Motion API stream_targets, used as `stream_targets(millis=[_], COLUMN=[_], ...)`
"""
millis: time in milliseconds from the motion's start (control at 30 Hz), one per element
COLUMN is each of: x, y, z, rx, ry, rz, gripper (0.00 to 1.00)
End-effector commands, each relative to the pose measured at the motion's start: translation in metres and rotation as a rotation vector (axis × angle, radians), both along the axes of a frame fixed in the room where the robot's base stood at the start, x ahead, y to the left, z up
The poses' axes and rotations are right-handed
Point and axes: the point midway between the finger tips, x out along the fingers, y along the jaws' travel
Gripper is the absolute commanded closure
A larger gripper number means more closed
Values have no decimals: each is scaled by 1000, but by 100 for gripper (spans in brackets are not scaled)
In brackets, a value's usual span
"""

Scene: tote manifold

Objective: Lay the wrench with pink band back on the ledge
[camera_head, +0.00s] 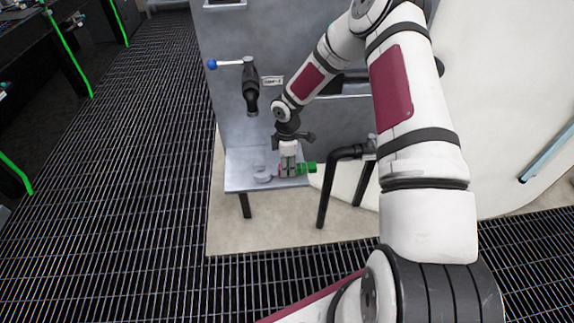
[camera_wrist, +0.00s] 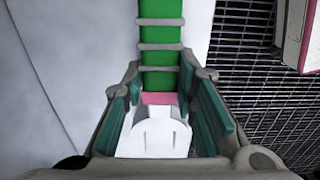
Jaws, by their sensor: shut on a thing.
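The wrench has a green handle with grey rings (camera_wrist: 160,45), a pink band (camera_wrist: 158,98) and a pale grey head (camera_wrist: 155,135). In the head view, its green handle (camera_head: 307,168) points right and its pale head (camera_head: 262,176) points left. My gripper (camera_head: 288,172) is over the ledge and shut on the wrench; in the wrist view, its fingers (camera_wrist: 165,110) flank the wrench around the pink band. The ledge (camera_head: 238,180) is a grey metal shelf on the cabinet front. The wrench is at or just above its surface; I cannot tell whether they touch.
A black valve (camera_head: 251,88) with a blue-knobbed lever is on the cabinet panel (camera_head: 230,115) above the ledge. A bent black pipe (camera_head: 328,180) stands right of the ledge. Dark floor grating (camera_head: 130,180) lies open to the left.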

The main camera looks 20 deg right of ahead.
Motion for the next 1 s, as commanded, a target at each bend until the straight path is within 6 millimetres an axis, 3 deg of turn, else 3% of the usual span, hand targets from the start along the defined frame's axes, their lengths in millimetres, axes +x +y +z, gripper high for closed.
stream_targets(millis=[300,333,433,767,1000], x=[0,0,0,0,1], y=[0,0,0,0,-1], z=[-6,-6,-6,-5,25], rx=[0,0,0,0,-2], ry=[0,0,0,0,-3], rz=[0,0,0,0,-1], gripper=[100,72,50,50,50])
